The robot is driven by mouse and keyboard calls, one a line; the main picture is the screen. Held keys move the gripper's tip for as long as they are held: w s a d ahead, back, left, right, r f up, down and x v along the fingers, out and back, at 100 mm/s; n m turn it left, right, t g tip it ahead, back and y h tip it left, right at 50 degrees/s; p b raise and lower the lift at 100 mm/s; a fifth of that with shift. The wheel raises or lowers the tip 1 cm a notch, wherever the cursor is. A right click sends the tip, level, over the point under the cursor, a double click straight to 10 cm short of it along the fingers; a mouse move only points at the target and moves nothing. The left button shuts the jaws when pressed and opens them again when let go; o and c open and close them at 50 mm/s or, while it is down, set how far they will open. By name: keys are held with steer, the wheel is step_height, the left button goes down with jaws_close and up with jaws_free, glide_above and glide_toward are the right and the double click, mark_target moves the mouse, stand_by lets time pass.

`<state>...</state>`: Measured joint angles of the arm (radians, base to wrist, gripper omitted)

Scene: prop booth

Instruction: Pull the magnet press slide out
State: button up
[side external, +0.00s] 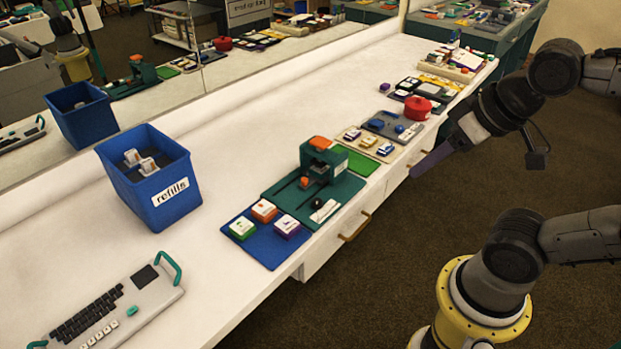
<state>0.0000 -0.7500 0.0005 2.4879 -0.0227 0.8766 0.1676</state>
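The magnet press (322,163) is a dark green block with an orange top, standing on a green base plate (285,193) near the front edge of the white table. At its front, an orange piece (305,182), a small black knob (317,203) and a white label (324,211) show. I cannot tell clearly which part is the slide. My gripper (428,163) is to the right of the press, off the table's front edge and apart from the press. Only a purple finger shows clearly, so its opening cannot be told.
A blue mat (266,254) with several coloured blocks lies left of the press. A blue refills bin (160,205) and a grey keyboard (113,307) are further left. A grey tray (393,127) and a red pot (417,108) are to the right. A mirror backs the table.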

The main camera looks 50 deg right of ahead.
steer(key=w+d+r+m, duration=0.1)
steer(key=w+r+m, duration=0.1)
steer(key=w+r, duration=0.15)
steer(key=m+g+h, duration=0.3)
steer(key=m, duration=0.2)
glide_above(304, 180)
steer(key=s+a, duration=0.4)
step_height(304, 180, down, 18)
steer(key=x, duration=1.3)
steer(key=shift+w+d, duration=0.15)
steer(key=shift+c, duration=0.2)
jaws_close()
steer(key=shift+r, duration=0.1)
